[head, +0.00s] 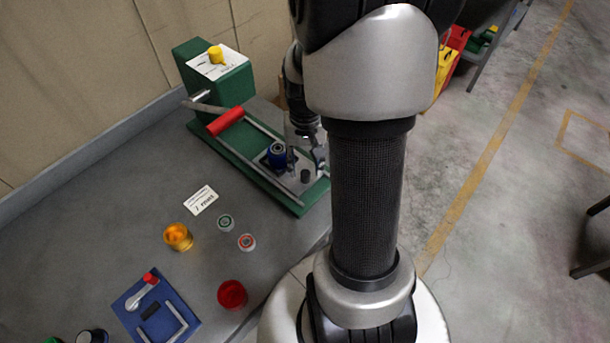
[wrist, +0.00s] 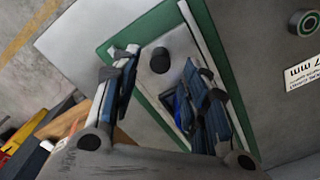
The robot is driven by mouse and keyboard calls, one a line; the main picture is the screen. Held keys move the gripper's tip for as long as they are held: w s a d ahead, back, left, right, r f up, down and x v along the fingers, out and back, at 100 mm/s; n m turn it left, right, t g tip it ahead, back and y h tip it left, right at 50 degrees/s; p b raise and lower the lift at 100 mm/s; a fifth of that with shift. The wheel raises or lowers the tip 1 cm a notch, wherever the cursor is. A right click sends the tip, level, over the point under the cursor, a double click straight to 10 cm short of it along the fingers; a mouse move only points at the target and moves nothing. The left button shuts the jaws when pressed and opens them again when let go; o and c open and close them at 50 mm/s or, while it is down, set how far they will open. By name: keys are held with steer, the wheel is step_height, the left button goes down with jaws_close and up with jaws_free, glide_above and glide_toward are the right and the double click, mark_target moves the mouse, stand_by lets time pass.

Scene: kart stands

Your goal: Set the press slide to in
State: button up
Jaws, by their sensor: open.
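The green press (head: 215,85) stands on the bench at the back, with a red-gripped lever (head: 226,121) and two metal rails over its green base. A grey slide plate (head: 264,160) sits between the rails, toward the end away from the press body. It carries a round blue part (head: 277,153) and a dark knob (head: 305,176). My gripper (head: 306,166) is open, low over the plate's knob end. In the wrist view, the dark knob (wrist: 160,60) shows between the spread fingertips (wrist: 158,66); contact cannot be told. The right finger partly hides the blue part.
A label card (head: 201,200), a yellow cup (head: 178,237), two small round parts (head: 226,222), a red cup (head: 232,294) and a blue fixture (head: 158,311) lie on the bench in front. My arm hides the bench's right side.

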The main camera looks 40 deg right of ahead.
mark_target(305, 172)
step_height(305, 172, down, 4)
steer(key=shift+f+b, duration=0.2)
steer(key=shift+b, duration=0.35)
jaws_close()
stand_by(0.5)
